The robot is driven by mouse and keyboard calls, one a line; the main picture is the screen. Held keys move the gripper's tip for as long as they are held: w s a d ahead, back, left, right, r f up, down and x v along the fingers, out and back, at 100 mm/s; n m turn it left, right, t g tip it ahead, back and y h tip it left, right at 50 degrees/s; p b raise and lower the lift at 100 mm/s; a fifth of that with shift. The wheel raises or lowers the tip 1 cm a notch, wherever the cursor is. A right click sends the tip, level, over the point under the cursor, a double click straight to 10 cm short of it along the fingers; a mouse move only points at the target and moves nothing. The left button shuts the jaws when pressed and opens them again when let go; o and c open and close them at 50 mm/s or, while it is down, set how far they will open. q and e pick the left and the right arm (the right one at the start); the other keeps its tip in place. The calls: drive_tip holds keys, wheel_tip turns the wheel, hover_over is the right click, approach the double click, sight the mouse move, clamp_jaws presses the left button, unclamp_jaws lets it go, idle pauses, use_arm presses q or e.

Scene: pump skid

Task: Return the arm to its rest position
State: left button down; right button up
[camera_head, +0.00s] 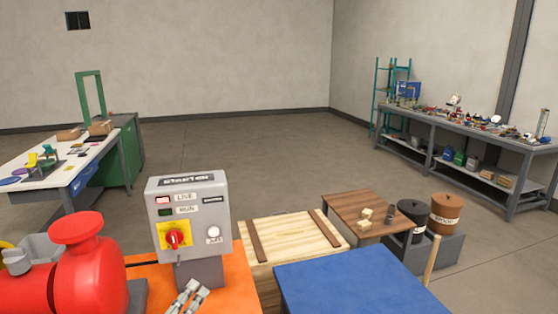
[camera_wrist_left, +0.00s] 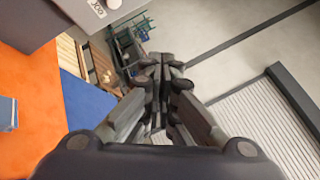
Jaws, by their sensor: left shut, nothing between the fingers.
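My left gripper (camera_head: 187,298) shows at the bottom edge of the head view, in front of the grey starter box (camera_head: 190,240) and over the orange skid surface (camera_head: 243,280). In the left wrist view the same gripper (camera_wrist_left: 164,75) has its fingers together, with nothing between them. It is apart from the starter box, whose lower corner (camera_wrist_left: 40,15) shows at the upper left there. The box carries a red rotary switch on a yellow plate and a white button. My right gripper is not in either view.
A red pump (camera_head: 85,270) stands left of the starter box. A wooden crate (camera_head: 285,240), a blue surface (camera_head: 350,285) and a brown table (camera_head: 350,205) with small blocks lie to the right. Black and brown buckets (camera_head: 445,213) stand beyond. Open floor lies behind.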

use_arm(q)
drive_tip(key=s+a+n+t+y, duration=0.25)
drive_tip(key=a+n+y, duration=0.55)
drive_tip(key=n, duration=0.4)
drive_tip(key=s+a+f+n+g+y, duration=0.2)
drive_tip(key=s+f+n+g, duration=0.3)
drive_tip(key=f+n, duration=0.1)
drive_tip(key=s+a+f+n+g+y, duration=0.2)
drive_tip(key=s+f+n+g+y, duration=0.15)
drive_tip(key=s+f+n, duration=0.2)
drive_tip(key=s+d+f+n+g+h, duration=0.25)
drive_tip(key=s+d+f+g, duration=0.2)
drive_tip(key=s, duration=0.35)
drive_tip(key=s+d+f+n+g+h, duration=0.1)
drive_tip(key=s+d+f+g+h, duration=0.3)
drive_tip(key=s, duration=0.5)
wheel_tip(320, 180, down, 28)
drive_tip(key=d+g+b, duration=0.1)
drive_tip(key=g+b, duration=0.1)
drive_tip(key=s+a+f, duration=0.2)
drive_tip(key=s+f, duration=1.6)
drive_tip(key=shift+a+f+m+g+y+b, duration=0.15)
drive_tip(key=shift+a+m+g+y+b, duration=0.2)
drive_tip(key=shift+m+g+y+b, duration=0.1)
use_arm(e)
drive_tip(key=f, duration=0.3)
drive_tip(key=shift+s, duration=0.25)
